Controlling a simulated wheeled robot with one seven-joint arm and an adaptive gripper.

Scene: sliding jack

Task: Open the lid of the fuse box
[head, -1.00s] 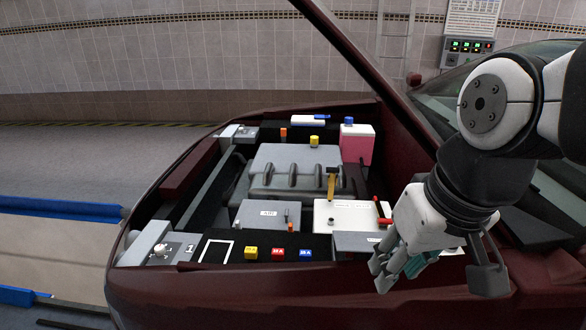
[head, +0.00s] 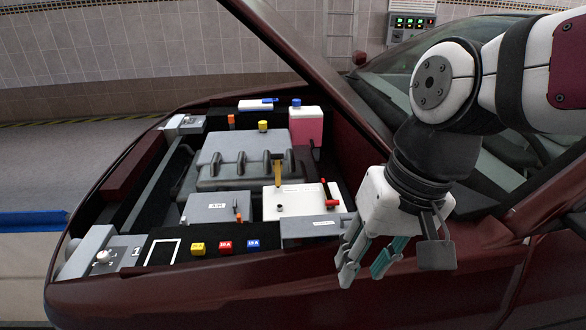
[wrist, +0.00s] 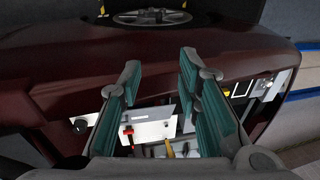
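Two grey boxes with small labels sit in the engine bay. One grey box (head: 208,209) is left of the white box, with an orange lever by its right edge. The other grey box (head: 305,230) is at the front right, partly hidden behind my gripper. The labels are too small to read, so I cannot tell which is the fuse box; both look covered on top. My gripper (head: 364,275) hangs at the car's front right edge, right of the front right box and apart from it. The wrist view shows its fingers (wrist: 158,78) spread, with nothing between them.
Yellow (head: 198,249), red (head: 225,247) and blue (head: 253,244) blocks lie along the front ledge. The raised hood edge (head: 300,80) slants above the bay. A pink container (head: 307,127) stands behind.

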